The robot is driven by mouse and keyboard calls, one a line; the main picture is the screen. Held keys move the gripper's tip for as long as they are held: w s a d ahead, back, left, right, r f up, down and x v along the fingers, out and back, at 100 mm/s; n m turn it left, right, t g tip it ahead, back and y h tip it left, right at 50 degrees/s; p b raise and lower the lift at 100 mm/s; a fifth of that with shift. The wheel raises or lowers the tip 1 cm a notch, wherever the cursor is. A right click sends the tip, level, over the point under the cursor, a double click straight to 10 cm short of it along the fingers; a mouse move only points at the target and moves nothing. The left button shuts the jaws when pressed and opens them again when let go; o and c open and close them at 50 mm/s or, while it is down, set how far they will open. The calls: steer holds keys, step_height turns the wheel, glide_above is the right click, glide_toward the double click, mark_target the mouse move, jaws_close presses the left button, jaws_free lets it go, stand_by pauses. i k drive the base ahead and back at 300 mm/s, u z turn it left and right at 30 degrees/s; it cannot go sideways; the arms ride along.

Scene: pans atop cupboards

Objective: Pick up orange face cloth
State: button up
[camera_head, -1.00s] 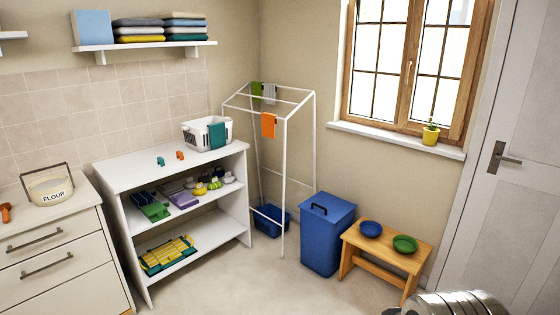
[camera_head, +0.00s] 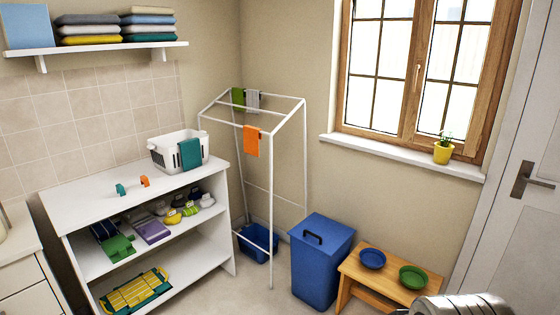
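The orange face cloth (camera_head: 251,141) hangs over the front top rail of the white drying rack (camera_head: 271,200). A green cloth (camera_head: 238,97) and a grey cloth (camera_head: 253,101) hang on the rack's back rail. A metallic rounded part, which may be mine, shows at the bottom right edge; no gripper fingers are in view.
A white shelf unit (camera_head: 95,193) with a white basket (camera_head: 168,158) and teal cloth (camera_head: 190,153) stands left of the rack. A blue lidded bin (camera_head: 319,268) and a wooden bench (camera_head: 350,268) with blue and green bowls stand right. A blue tub (camera_head: 257,245) sits under the rack.

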mark_target(251, 135)
steer(key=u, duration=0.15)
steer(key=i, duration=1.9)
steer(key=u, duration=0.8)
steer(key=i, duration=0.7)
steer(key=u, duration=1.05)
steer(key=i, duration=1)
steer(key=u, duration=0.45)
